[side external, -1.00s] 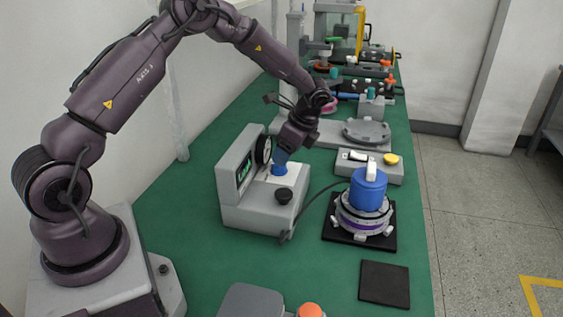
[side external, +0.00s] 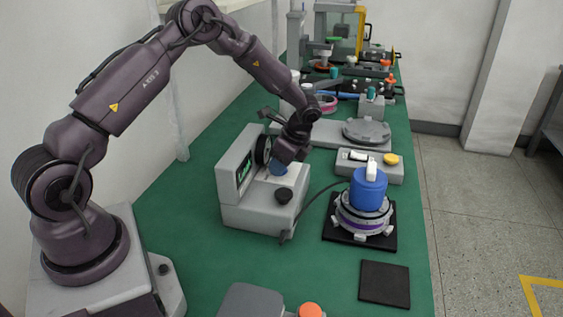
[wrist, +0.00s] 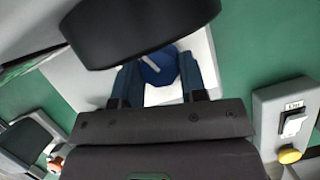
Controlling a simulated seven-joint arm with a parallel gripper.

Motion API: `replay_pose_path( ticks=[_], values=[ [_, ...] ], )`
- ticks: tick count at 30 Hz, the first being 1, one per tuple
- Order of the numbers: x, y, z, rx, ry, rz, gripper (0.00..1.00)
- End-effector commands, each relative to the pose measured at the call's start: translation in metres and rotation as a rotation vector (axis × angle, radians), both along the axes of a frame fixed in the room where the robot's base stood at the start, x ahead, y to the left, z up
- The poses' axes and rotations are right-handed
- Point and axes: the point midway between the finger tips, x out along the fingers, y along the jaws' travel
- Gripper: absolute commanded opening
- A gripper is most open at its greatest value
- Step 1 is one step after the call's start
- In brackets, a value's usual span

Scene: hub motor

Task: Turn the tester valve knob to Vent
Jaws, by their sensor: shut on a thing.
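The grey tester (side external: 257,214) stands on the green bench, with a screen on its upright face and a round dark gauge. Its blue valve knob (side external: 279,168) sits on a white plate on top. In the wrist view the blue knob (wrist: 158,68) shows a pale pointer line, and a dark round part covers its upper area. My gripper (wrist: 158,80) is shut on the blue knob, one finger on each side. In the side view my gripper (side external: 280,160) reaches down onto the knob from above. The position labels around the knob cannot be read.
A black knob (side external: 284,195) is on the tester's front. A blue-topped hub fixture (side external: 367,190) stands on a black mat to the right, joined by a hose. A grey switch box (side external: 368,166) with a yellow button is behind it. A bare black mat (side external: 385,284) lies in front.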

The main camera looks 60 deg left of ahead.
Motion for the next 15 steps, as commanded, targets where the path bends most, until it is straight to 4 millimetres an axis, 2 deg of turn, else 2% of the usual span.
replay_pose_path(
  ticks=[7, 15],
  values=[
    [0.001, -0.0004, 0.0002, -0.001, -0.001, 0.057, 0.15],
    [0.0022, 0.0005, 0.0005, 0.0, -0.002, 0.228, 0.15]
  ],
)
